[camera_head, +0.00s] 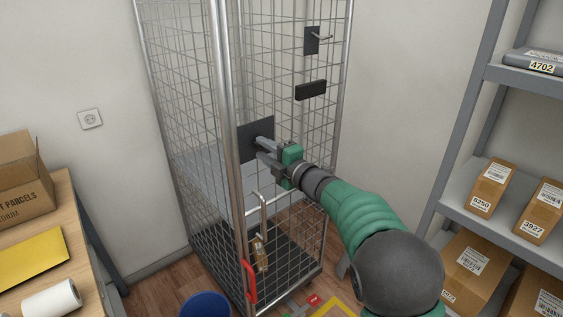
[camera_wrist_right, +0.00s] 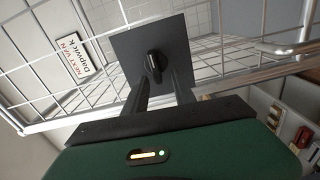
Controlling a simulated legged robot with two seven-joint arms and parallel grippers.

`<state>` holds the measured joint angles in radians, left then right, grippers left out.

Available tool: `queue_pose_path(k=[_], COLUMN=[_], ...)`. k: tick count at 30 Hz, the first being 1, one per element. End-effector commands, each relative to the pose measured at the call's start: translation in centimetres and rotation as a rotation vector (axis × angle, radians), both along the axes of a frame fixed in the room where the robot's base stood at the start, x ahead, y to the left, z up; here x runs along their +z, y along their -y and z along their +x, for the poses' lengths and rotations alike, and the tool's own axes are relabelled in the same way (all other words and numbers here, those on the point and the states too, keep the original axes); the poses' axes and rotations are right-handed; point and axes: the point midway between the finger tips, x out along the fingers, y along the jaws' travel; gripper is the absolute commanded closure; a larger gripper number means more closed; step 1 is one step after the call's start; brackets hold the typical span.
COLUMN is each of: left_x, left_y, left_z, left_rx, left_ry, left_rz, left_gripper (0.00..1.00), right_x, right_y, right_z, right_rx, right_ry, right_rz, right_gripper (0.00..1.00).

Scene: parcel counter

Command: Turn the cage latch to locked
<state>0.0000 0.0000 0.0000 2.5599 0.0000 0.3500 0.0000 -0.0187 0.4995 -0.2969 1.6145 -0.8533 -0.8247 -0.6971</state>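The cage latch is a black turn knob (camera_wrist_right: 154,66) on a square dark plate fixed to the wire mesh; the plate (camera_head: 251,132) shows in the head view. The knob's grip lies nearly upright in the right wrist view. My right gripper (camera_head: 261,150) reaches the plate from the right. In the right wrist view its two fingers (camera_wrist_right: 159,82) are apart, one on each side of the knob, with gaps visible. Contact with the plate cannot be told. In the head view the gripper hides the knob. My left gripper is not in view.
The wire cage (camera_head: 222,150) has a red handle (camera_head: 249,283) and a hanging tag (camera_head: 259,253) low down. A blue bin (camera_head: 205,306) stands at its foot. A shelf (camera_head: 540,82) with parcels is at right, a table (camera_head: 75,220) at left.

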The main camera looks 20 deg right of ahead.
Motion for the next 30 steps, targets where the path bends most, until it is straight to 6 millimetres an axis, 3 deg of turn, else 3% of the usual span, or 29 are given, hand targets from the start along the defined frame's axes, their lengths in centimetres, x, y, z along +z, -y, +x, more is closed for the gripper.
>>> queue_pose_path(k=[9, 15, 20, 30], left_x=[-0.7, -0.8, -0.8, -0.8], left_y=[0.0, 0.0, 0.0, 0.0], left_z=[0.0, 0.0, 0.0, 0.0], left_rx=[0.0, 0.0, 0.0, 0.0], left_ry=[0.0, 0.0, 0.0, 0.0], left_rz=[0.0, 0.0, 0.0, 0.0], left_gripper=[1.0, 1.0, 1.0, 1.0], right_x=[0.0, -0.1, -0.2, -0.2], right_y=[3.2, 4.7, 5.2, 5.2], right_z=[-8.5, -12.7, -14.1, -14.2], right_rx=[-0.005, -0.003, -0.001, -0.001], right_ry=[0.0, -0.002, -0.003, -0.003], right_rz=[0.002, 0.0, 0.0, 0.0], right_gripper=[0.68, 0.68, 0.68, 0.68])
